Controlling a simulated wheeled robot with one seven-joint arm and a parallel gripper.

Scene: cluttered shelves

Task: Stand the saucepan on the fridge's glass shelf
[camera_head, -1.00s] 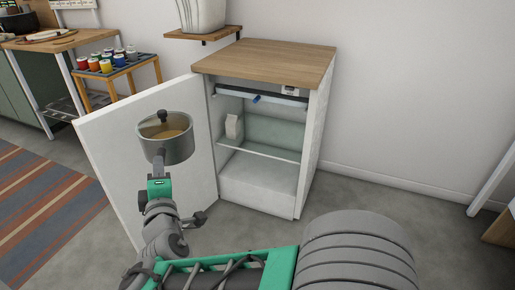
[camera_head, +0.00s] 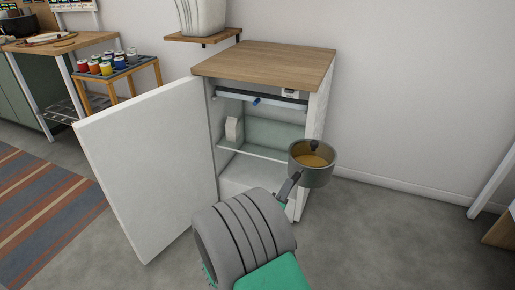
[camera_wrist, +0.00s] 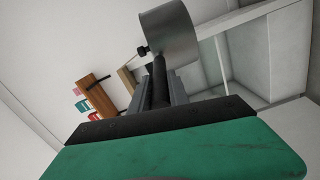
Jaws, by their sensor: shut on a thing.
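The saucepan (camera_head: 318,177) is grey metal with a dark knob and brownish contents or lid. It is held in the air in front of the fridge's right edge, roughly upright. In the wrist view the saucepan (camera_wrist: 170,35) is at the top, its handle running down between my fingers. My gripper (camera_wrist: 160,90) is shut on the handle; in the head view my arm mostly hides it. The fridge's glass shelf (camera_head: 265,151) is inside the open fridge, with a white carton (camera_head: 234,130) at its left. The saucepan covers the shelf's right front from the head camera.
The white fridge door (camera_head: 150,165) stands open to the left. The fridge's wooden top (camera_head: 265,65) is bare. A rack of coloured jars (camera_head: 110,65) stands behind at the left. Floor to the right is clear.

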